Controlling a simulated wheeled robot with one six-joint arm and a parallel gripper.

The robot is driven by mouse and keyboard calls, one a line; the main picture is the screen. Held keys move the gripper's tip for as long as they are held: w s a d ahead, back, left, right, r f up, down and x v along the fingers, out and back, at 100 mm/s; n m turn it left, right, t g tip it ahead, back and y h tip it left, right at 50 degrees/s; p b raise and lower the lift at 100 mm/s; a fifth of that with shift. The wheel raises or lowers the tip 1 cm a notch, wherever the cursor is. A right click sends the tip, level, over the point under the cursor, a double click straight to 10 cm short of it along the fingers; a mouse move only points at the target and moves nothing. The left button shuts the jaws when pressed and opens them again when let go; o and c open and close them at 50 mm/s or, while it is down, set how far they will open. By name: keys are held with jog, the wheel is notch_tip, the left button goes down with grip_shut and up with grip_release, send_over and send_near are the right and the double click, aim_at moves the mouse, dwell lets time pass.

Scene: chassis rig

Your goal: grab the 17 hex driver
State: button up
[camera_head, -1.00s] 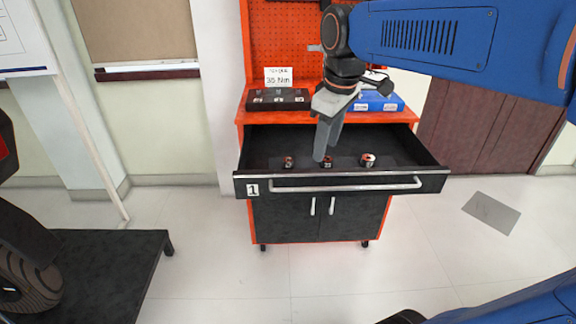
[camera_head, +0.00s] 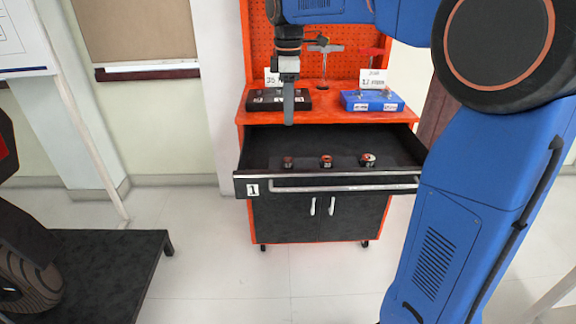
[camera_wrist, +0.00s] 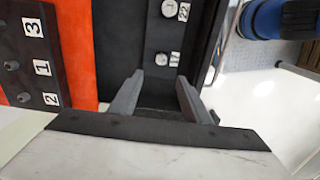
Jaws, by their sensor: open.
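Three small round driver pieces sit in the open drawer (camera_head: 250,150). In the head view they are a left one (camera_head: 289,162), a middle one (camera_head: 326,161) and a right one (camera_head: 368,160). The wrist view shows two of them. The nearer one (camera_wrist: 162,58) has a tag that seems to read 17, and it matches the left one. The farther one (camera_wrist: 171,9) has a tag that seems to read 22. My gripper (camera_head: 288,122) is open and empty, above the drawer's left part. In the wrist view its fingers (camera_wrist: 159,78) point toward the nearer piece, apart from it.
The drawer front carries a long handle (camera_head: 345,187) and a label 1. On the orange cabinet top (camera_head: 325,100) stand a black case (camera_head: 265,103) and a blue case (camera_head: 372,102). A dark platform (camera_head: 95,265) is at lower left. The floor before the cabinet is clear.

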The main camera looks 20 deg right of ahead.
send_over(288, 165)
jog(key=w, duration=0.2)
jog(key=f, duration=0.9)
jog(key=shift+s+d+f, duration=0.15)
jog(key=shift+d+f, duration=0.15)
jog(key=shift+s+a+f, duration=0.1)
jog(key=shift+f, duration=1.2)
jog(key=shift+s+f, duration=0.1)
jog(key=shift+f, duration=1.2)
grip_shut()
